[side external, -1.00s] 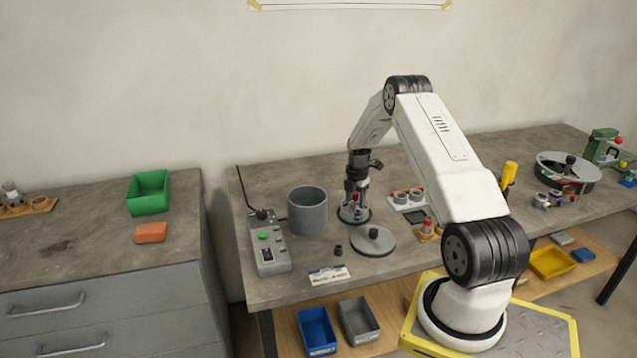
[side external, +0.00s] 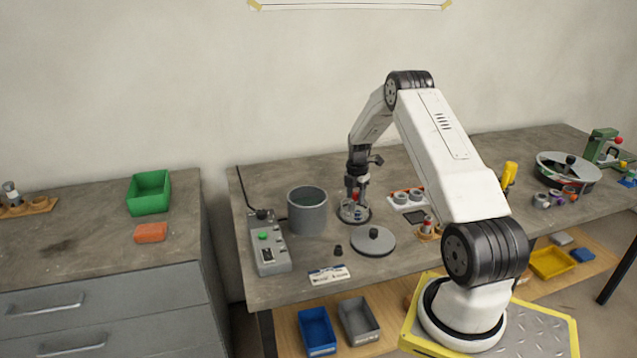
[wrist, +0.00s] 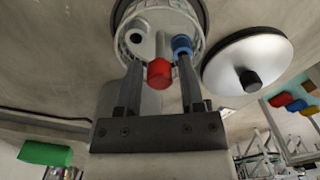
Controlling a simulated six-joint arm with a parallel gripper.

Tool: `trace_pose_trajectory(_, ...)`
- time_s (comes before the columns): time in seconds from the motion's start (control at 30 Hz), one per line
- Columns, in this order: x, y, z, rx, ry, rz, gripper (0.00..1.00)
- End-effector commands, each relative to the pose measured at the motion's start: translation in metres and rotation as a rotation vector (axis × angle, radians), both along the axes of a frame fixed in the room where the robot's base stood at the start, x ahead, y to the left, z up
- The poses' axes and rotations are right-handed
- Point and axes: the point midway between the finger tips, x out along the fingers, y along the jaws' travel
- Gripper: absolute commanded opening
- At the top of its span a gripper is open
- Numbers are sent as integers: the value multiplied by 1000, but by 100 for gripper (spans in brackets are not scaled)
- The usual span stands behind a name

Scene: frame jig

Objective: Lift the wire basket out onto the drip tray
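The wire basket (side external: 349,213) stands on the dark round drip tray (side external: 367,219), right of the grey pot (side external: 308,214). In the wrist view the basket (wrist: 143,22) looks round and pale, with a grey ring-like part and a blue part inside, over the dark tray rim (wrist: 204,14). A red knob (wrist: 159,73) rises from its middle. My gripper (side external: 357,190) is just above the basket, pointing down. In the wrist view its fingers (wrist: 160,65) are spread either side of the knob, with gaps visible. The basket's underside is hidden.
The pot, open with greenish liquid, stands next to a control box (side external: 269,252). A small black piece (side external: 338,250) and a label card (side external: 329,275) lie near the front edge. A parts tray (side external: 407,199) is at right.

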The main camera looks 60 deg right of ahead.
Motion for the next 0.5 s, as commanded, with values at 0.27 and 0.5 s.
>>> trace_pose_trajectory(0.27, 0, 0, 0, 0, 0, 0, 49)
trace_pose_trajectory(0.5, 0, -1, 9, -1, -2, 0, 49)
